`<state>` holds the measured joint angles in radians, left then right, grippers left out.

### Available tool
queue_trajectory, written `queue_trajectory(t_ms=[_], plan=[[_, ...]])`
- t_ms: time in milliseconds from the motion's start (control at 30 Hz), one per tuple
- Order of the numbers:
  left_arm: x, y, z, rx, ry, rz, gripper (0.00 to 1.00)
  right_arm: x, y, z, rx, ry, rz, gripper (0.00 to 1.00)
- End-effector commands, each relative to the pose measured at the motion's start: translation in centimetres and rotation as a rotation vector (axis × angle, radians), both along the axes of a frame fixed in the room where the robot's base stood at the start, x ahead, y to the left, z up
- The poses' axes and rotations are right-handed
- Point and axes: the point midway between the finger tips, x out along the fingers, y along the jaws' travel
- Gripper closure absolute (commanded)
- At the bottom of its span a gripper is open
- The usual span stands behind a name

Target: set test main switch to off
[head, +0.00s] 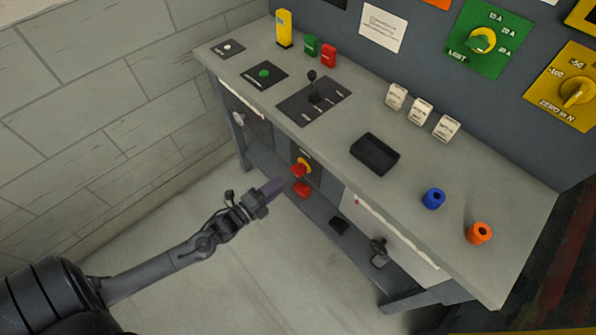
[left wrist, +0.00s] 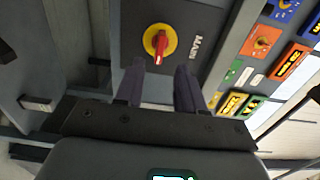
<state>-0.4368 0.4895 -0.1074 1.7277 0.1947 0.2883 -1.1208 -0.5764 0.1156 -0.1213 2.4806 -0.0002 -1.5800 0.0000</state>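The main switch (head: 302,168) is a red knob on a yellow disc, on a dark panel under the front of the bench. In the left wrist view it shows as a red handle on a yellow disc (left wrist: 160,43), beside the label MAIN. The handle lies nearly upright in that picture. My left gripper (head: 272,187) is in front of the panel, apart from the switch. In the left wrist view its two fingers (left wrist: 160,82) are spread with nothing between them, and the knob lies just beyond the tips. My right gripper is not in view.
The bench (head: 405,210) carries a lever plate (head: 330,103), a black tray (head: 375,153), several white rocker blocks and blue (head: 433,198) and orange (head: 479,233) rings. A red object (head: 301,189) is below the switch. The floor (head: 215,205) in front is clear.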

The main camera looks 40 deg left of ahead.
Motion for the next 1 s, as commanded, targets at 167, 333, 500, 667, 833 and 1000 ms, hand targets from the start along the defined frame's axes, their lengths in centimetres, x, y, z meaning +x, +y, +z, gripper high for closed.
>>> queue_trajectory(t_ms=[167, 333, 500, 667, 833, 1000], plan=[[3.1, -0.3, -0.1, 0.0, -0.004, 0.001, 0.62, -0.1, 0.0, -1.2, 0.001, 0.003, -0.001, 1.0], [5.7, -0.6, -0.1, 0.001, -0.003, 0.002, 0.62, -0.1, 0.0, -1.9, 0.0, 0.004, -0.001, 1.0], [7.5, -0.9, -0.1, 0.0, -0.001, 0.001, 0.62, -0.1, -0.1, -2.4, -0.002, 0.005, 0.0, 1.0], [8.4, -1.0, 0.0, 0.0, -0.001, 0.001, 0.62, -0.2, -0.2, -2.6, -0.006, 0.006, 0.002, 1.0], [8.6, -1.1, 0.0, 0.0, 0.0, 0.0, 0.62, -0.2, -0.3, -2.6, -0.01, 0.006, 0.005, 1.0], [8.6, -1.1, 0.0, 0.0, 0.0, 0.0, 0.63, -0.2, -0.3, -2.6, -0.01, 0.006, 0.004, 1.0]])
